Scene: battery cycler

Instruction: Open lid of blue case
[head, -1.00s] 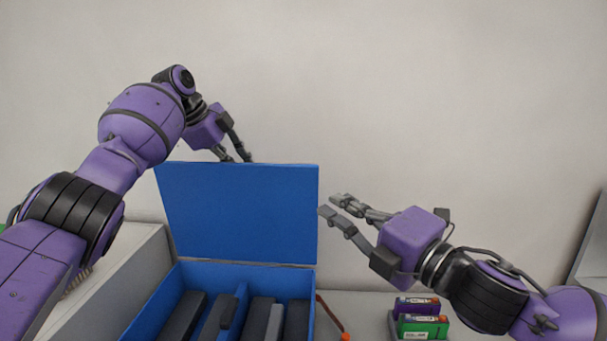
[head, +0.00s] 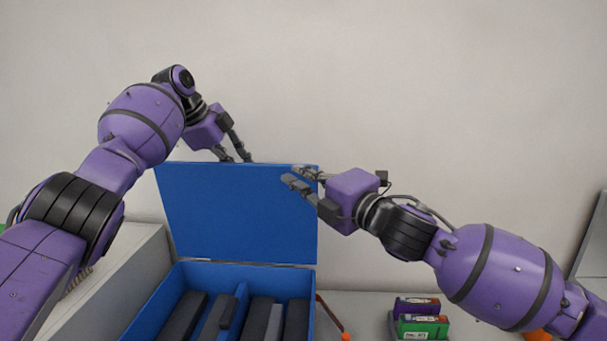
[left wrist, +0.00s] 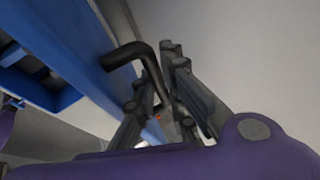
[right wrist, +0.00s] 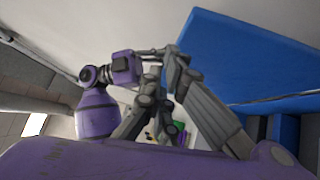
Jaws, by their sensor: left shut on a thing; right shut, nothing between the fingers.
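The blue case (head: 150,315) stands open in the head view, with its lid (head: 240,215) raised about upright at the back. My left gripper (head: 238,158) is behind the lid's top edge. In the left wrist view its fingers (left wrist: 155,95) are shut on the black bent handle (left wrist: 125,55) on the lid. My right gripper (head: 294,178) is shut and empty, in front of the lid's upper right corner in the head view. In the right wrist view the lid (right wrist: 240,60) is beside its fingers (right wrist: 165,85); I cannot tell whether they touch it.
Several dark blocks (head: 262,318) lie in the case's compartments. A purple pack (head: 416,305) and a green pack (head: 424,326) stand right of the case. An orange-tipped cable (head: 335,322) lies beside the case. A pale wall is behind.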

